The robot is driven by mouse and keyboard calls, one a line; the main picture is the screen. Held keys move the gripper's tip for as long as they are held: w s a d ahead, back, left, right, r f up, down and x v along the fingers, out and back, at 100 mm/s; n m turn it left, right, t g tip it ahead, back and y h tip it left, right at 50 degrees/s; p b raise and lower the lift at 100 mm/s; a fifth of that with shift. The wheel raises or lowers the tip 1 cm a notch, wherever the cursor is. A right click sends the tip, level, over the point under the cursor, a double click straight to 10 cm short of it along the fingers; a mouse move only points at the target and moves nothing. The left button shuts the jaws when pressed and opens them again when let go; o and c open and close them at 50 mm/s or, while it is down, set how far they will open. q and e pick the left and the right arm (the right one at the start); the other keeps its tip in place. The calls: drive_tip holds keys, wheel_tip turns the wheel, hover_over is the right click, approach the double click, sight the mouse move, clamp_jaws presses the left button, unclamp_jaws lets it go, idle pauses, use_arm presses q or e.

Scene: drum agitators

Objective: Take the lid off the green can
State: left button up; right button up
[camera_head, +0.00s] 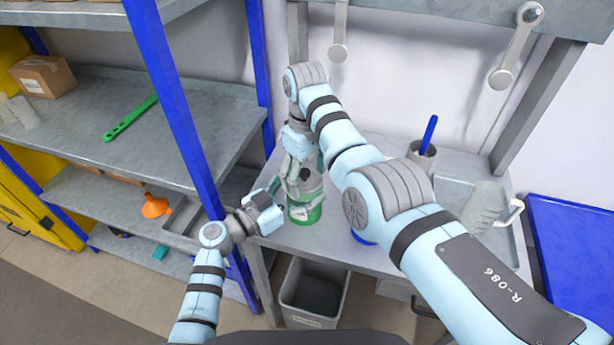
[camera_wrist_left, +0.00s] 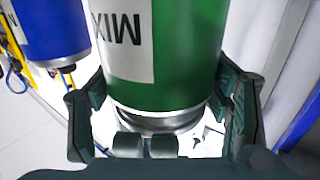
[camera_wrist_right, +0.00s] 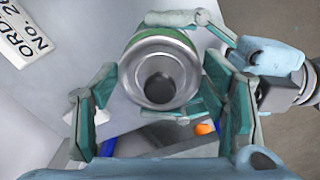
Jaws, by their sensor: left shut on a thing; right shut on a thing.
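The green can (camera_head: 306,213) stands upright near the left end of the bench. Its silvery upper part and white label with "MIX" show upside down in the left wrist view (camera_wrist_left: 185,50). My left gripper (camera_head: 282,198) is shut on the can from the left side. My right gripper (camera_head: 303,178) comes down from above, its fingers on both sides of the round grey lid (camera_wrist_right: 137,75), shut on it. The lid has a dark round hollow in its middle. I cannot tell whether a gap parts lid and can.
A blue can (camera_wrist_left: 50,30) stands close by, mostly hidden behind my right arm in the head view. A cup with a blue handle (camera_head: 422,158) and a metal jug (camera_head: 485,207) stand to the right. A grey bin (camera_head: 313,290) is below. Blue shelf posts (camera_head: 180,110) rise at left.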

sight(306, 172)
use_arm(q)
drive_tip(key=shift+s+f, duration=0.15)
drive_tip(key=shift+f, duration=0.25)
use_arm(e)
drive_tip(key=shift+r, duration=0.2)
wheel_tip(306, 172, up, 4)
drive_tip(key=shift+r, duration=0.1)
use_arm(q)
drive_tip(key=o, duration=1.5)
drive_tip(key=shift+o, duration=1.4)
drive_tip(key=shift+w+r, duration=0.1)
drive_tip(key=shift+w, duration=0.1)
use_arm(e)
drive_tip(key=shift+w+f, duration=0.15)
drive_tip(key=shift+f, duration=0.05)
use_arm(q)
drive_tip(key=shift+a+r, duration=0.1)
